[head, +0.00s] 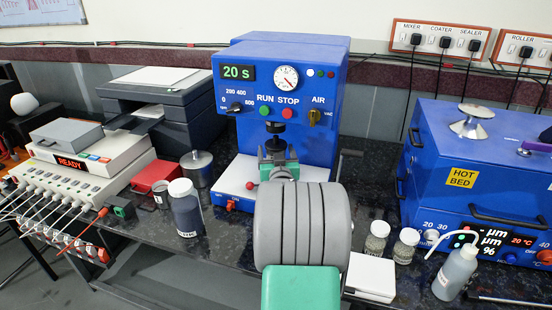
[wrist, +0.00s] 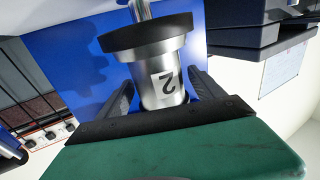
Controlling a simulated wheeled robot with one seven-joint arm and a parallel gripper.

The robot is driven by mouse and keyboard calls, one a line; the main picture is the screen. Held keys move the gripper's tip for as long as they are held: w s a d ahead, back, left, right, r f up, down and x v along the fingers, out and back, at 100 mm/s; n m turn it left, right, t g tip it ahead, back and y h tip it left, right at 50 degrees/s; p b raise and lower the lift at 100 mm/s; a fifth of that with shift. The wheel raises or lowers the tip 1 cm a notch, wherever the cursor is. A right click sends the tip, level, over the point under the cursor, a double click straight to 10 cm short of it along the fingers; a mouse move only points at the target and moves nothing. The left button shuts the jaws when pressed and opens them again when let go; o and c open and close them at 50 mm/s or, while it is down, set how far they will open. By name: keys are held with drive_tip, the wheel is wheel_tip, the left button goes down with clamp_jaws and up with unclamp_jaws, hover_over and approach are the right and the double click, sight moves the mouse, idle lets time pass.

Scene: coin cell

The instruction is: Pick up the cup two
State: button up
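The cup two (wrist: 162,88) is a silver cylinder with a white label marked 2. In the wrist view it sits between the two black fingers of my gripper (wrist: 162,80). The fingers are spread with narrow gaps showing beside the cup, and I cannot tell whether the tips touch it. A wide black round part (wrist: 146,36) with a silver rod adjoins one end of the cup. In the head view my gripper (head: 278,152) is in front of the blue mixer (head: 290,60), under its dark spindle, and my arm hides most of the cup.
The mixer's white base (head: 235,180) lies around the gripper. To the left stand a dark bottle (head: 186,212), a metal canister (head: 197,170) and a red box (head: 155,173). To the right are glass jars (head: 406,246), a white box (head: 371,278), a wash bottle (head: 456,270) and the blue hot bed (head: 480,160).

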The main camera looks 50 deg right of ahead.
clamp_jaws()
idle(0.7)
drive_tip(key=shift+r, duration=0.1)
